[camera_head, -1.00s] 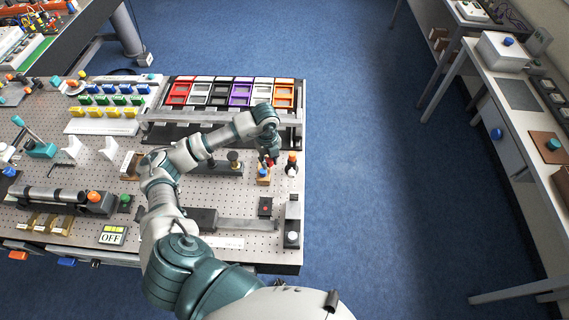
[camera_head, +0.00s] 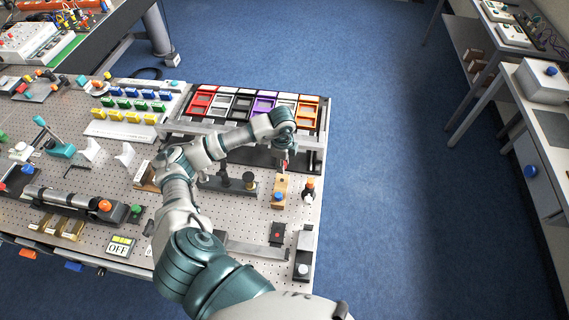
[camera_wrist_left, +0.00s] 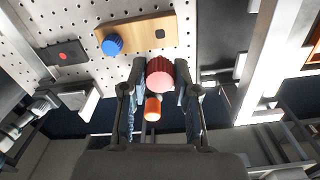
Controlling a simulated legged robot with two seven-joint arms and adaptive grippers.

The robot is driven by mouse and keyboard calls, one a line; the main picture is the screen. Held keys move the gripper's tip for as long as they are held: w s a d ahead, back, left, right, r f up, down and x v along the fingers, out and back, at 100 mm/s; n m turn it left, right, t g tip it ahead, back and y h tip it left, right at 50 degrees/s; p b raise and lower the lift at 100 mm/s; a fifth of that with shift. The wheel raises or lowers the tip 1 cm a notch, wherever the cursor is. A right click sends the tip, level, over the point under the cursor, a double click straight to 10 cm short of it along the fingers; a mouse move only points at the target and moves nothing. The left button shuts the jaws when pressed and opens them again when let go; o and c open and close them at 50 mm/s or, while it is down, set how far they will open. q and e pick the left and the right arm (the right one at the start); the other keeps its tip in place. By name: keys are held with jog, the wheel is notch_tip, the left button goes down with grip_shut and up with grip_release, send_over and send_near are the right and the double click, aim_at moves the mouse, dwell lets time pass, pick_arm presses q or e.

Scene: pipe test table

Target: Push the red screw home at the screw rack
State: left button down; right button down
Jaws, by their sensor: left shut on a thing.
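The red screw (camera_wrist_left: 160,74) has a ribbed round head and sits between the fingers of my left gripper (camera_wrist_left: 160,92), which is shut on it. In the head view my left gripper (camera_head: 285,160) is above the far end of the screw rack, with a bit of the red screw (camera_head: 285,164) showing. The screw rack is a light wooden block (camera_head: 281,188). It also shows in the wrist view (camera_wrist_left: 136,34), with a blue screw (camera_wrist_left: 112,44) at one end and a dark, empty-looking hole (camera_wrist_left: 160,34) near the other. The red screw's lower end is hidden. My right gripper is out of view.
An orange-topped object (camera_head: 309,186) stands just right of the rack by the table edge. A red-button box (camera_head: 278,232) is nearer me. Black posts (camera_head: 249,181) stand left of the rack. A row of coloured frames (camera_head: 263,104) lies behind my arm.

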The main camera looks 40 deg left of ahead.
pick_arm(q)
jog(key=shift+a+f, duration=0.25)
jog(key=shift+f, duration=0.1)
jog(key=shift+a+f+b, duration=0.3)
jog(key=shift+f+b, duration=0.25)
jog(key=shift+f, duration=0.4)
jog(key=shift+d+f+b, duration=0.2)
jog(key=shift+f+b, duration=0.05)
jog(key=shift+b, duration=0.2)
jog(key=shift+d+f+b, duration=0.3)
jog(key=shift+f+b, duration=0.2)
jog(key=shift+f, duration=0.1)
jog(key=shift+d+f+b, duration=0.15)
jog(key=shift+f+b, duration=0.3)
jog(key=shift+f, duration=0.25)
jog(key=shift+r, duration=0.15)
jog(key=shift+a, duration=0.55)
jog(key=shift+d, duration=0.3)
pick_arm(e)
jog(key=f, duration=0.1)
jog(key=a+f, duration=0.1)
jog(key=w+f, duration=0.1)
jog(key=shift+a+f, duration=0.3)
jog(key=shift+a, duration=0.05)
pick_arm(q)
jog(key=shift+d, duration=0.1)
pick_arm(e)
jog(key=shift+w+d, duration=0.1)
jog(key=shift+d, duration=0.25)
